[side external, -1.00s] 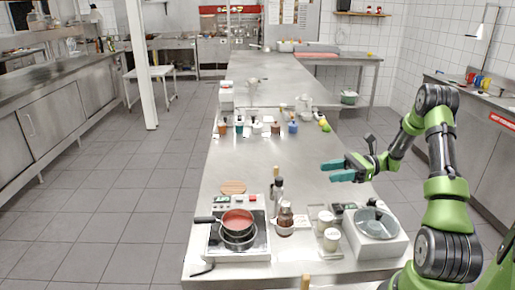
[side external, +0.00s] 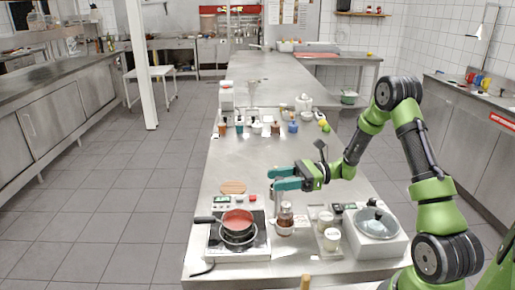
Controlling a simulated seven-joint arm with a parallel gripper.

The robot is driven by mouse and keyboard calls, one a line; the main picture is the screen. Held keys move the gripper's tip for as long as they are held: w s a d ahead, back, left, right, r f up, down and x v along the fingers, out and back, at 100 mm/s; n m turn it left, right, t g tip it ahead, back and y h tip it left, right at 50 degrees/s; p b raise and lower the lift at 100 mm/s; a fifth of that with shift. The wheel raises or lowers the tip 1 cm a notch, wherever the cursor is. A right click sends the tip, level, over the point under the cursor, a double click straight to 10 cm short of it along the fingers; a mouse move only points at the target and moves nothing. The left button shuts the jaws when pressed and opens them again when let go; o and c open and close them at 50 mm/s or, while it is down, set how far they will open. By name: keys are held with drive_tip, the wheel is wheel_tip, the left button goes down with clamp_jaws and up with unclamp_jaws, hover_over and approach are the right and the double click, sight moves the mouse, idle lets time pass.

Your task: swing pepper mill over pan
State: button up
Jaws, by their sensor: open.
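The red pan (side external: 238,218) sits on the hot plate at the front left of the steel table, its dark handle pointing left. My gripper (side external: 273,178) has teal fingers pointing left, just above and right of the pan in the picture. It is open, at the spot where the slim pepper mill stands. The fingers cover most of the mill, including its wooden top; only a little of its body (side external: 275,198) shows below them. I cannot tell whether the mill is between the fingers or behind them.
A brown jar (side external: 285,219) stands close below my gripper. A round wooden board (side external: 233,187) lies behind the hot plate. Several small bottles line the table farther back, with bare steel between.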

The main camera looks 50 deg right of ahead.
drive_tip(key=shift+w+a, duration=0.15)
drive_tip(key=shift+a, duration=0.15)
clamp_jaws()
drive_tip(key=shift+t, duration=0.3)
drive_tip(key=m+t+h, duration=0.3)
drive_tip(key=h, duration=0.1)
drive_tip(key=m+t+h, duration=0.3)
drive_tip(key=h, duration=0.1)
drive_tip(key=shift+m, duration=0.3)
drive_tip(key=m+t+h, duration=0.1)
drive_tip(key=m+h, duration=0.2)
drive_tip(key=h, duration=0.2)
drive_tip(key=shift+m+h, duration=1.2)
drive_tip(key=shift+h, duration=0.4)
drive_tip(key=shift+d, duration=0.1)
